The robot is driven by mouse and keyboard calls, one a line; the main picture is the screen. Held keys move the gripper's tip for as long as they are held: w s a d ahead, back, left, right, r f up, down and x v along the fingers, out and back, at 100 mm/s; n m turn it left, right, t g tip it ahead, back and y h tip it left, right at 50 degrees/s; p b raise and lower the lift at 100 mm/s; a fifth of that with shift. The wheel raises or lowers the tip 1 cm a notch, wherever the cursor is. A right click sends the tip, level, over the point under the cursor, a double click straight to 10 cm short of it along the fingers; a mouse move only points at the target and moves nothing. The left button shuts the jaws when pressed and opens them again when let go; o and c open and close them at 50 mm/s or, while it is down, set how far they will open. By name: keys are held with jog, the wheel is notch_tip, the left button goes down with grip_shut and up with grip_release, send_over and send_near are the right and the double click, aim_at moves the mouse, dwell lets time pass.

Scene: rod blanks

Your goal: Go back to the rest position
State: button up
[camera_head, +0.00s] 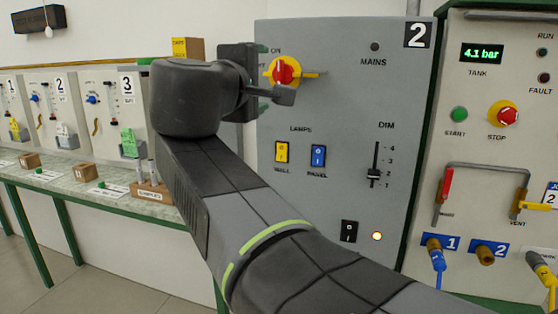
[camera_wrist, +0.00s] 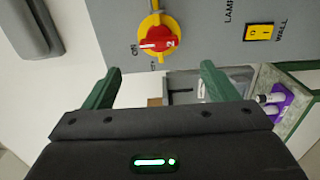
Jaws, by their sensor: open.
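My gripper (camera_head: 266,77) is raised at the left edge of the grey panel marked 2 (camera_head: 340,120). Its green fingers are open, with nothing held between them in the wrist view (camera_wrist: 160,72). The red knob (camera_head: 286,71) on a yellow plate sits on the panel under the ON label. It also shows just past the fingertips in the wrist view (camera_wrist: 157,42), apart from them. My arm bends across the middle of the head view and hides part of the panel and bench.
A bench (camera_head: 62,180) with numbered stations runs along the left wall. Pale rods stand in a wooden block (camera_head: 150,191) at its near end. A pump panel (camera_head: 480,90) with levers and hoses stands at the right. The MAINS lamp (camera_head: 375,47) is dark. Floor shows at lower left.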

aim_at(279, 72)
jog(key=p+x, duration=0.1)
jog(key=x, duration=1)
jog(key=shift+w+d, duration=0.2)
jog(key=shift+w, duration=0.15)
jog(key=shift+w+r+p, duration=0.2)
jog(key=shift+w+p, duration=0.05)
jog(key=shift+p, duration=0.3)
jog(key=n+p, duration=0.2)
jog(key=shift+s+r+p, duration=0.1)
jog(key=shift+s+p, duration=0.1)
jog(key=shift+p, duration=0.1)
jog(key=n+p, duration=0.3)
jog(key=p, duration=0.3)
jog(key=shift+n, duration=0.4)
jog(key=shift+f+b+v, duration=0.15)
jog(key=shift+b+v, duration=0.05)
jog(key=shift+v, duration=0.9)
jog(key=shift+f+b+v, duration=0.15)
jog(key=shift+v, duration=0.95)
jog(key=shift+f, duration=0.1)
